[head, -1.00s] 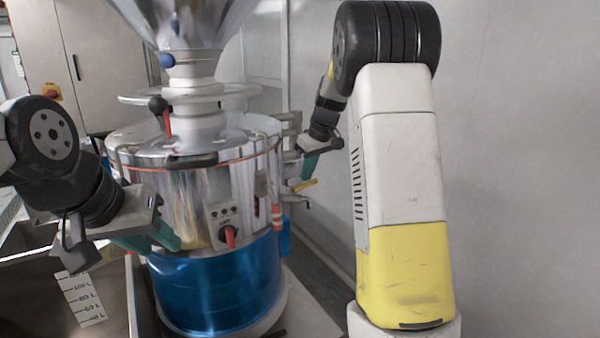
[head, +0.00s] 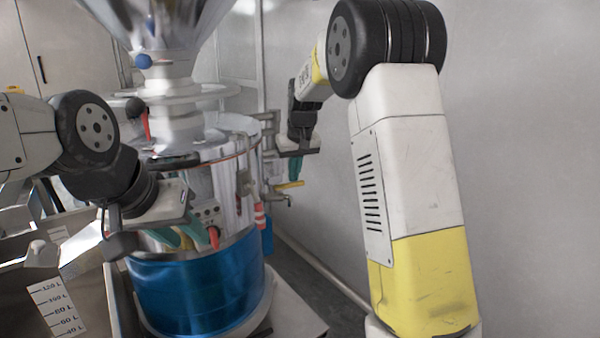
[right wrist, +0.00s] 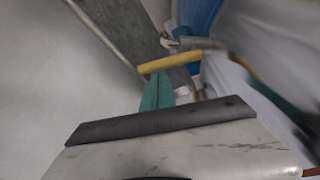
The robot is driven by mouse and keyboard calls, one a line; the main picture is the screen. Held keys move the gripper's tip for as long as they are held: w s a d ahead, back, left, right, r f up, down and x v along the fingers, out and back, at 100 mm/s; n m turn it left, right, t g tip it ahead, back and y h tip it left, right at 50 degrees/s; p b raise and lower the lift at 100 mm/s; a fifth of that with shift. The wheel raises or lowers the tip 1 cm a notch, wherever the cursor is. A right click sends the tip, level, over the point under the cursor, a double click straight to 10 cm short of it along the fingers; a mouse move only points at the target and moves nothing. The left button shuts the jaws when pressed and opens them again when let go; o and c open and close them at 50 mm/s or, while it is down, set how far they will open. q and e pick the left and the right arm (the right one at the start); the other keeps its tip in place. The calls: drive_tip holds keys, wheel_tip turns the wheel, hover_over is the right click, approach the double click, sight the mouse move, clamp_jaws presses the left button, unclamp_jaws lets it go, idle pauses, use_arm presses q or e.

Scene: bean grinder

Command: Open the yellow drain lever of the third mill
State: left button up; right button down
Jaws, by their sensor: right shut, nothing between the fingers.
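The yellow drain lever (head: 289,185) sticks out low on the right side of the shiny steel mill (head: 195,180), above a small metal spout. My right gripper (head: 296,166) is just above the lever, its fingers pointing down. In the right wrist view the yellow lever (right wrist: 170,61) lies crosswise just beyond the teal fingertips (right wrist: 158,85). The fingers are shut with nothing between them; I cannot tell whether they touch the lever. My left gripper (head: 178,237) is in front of the mill near the red knob (head: 213,237); its finger gap is unclear.
A blue band (head: 200,295) wraps the mill's lower part. A steel bin with a litre scale (head: 58,308) stands at the lower left. A bare grey wall (head: 520,140) is at the right, with floor between it and the mill.

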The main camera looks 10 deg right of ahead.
drive_tip(key=shift+s+m, duration=0.25)
drive_tip(key=shift+m, duration=0.15)
drive_tip(key=shift+s+d, duration=0.25)
drive_tip(key=shift+s, duration=0.45)
